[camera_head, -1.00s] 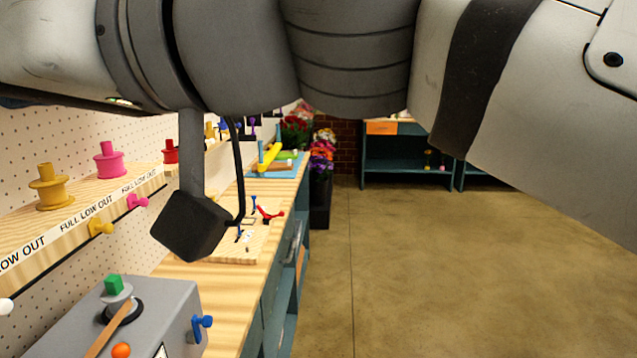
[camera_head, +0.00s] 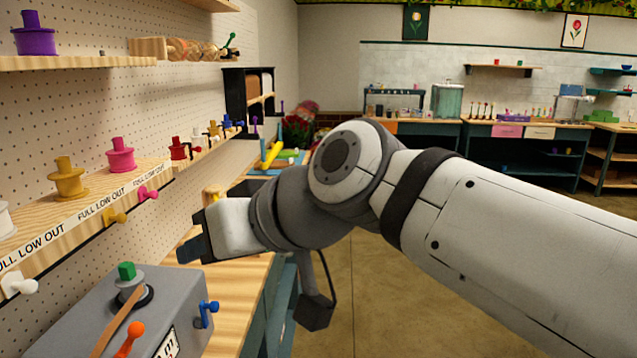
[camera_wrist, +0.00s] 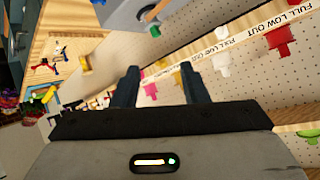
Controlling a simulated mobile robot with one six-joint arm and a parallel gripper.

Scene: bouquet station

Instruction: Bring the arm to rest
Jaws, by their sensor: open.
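My gripper (camera_head: 190,248) is at the left end of my arm in the head view, above the wooden bench and just behind the grey box. The wrist view shows its two dark fingers (camera_wrist: 158,88) spread apart with nothing between them. Beyond the fingers is the pegboard wall with the labelled shelf, seen tilted. My arm reaches in from the right side of the head view and is bent at the elbow.
A grey box (camera_head: 168,298) with a green knob, an orange-tipped lever and a blue handle stands on the bench (camera_head: 238,318). A labelled shelf (camera_head: 85,215) carries yellow and pink spools (camera_head: 120,155). Open floor (camera_head: 385,310) lies to the right.

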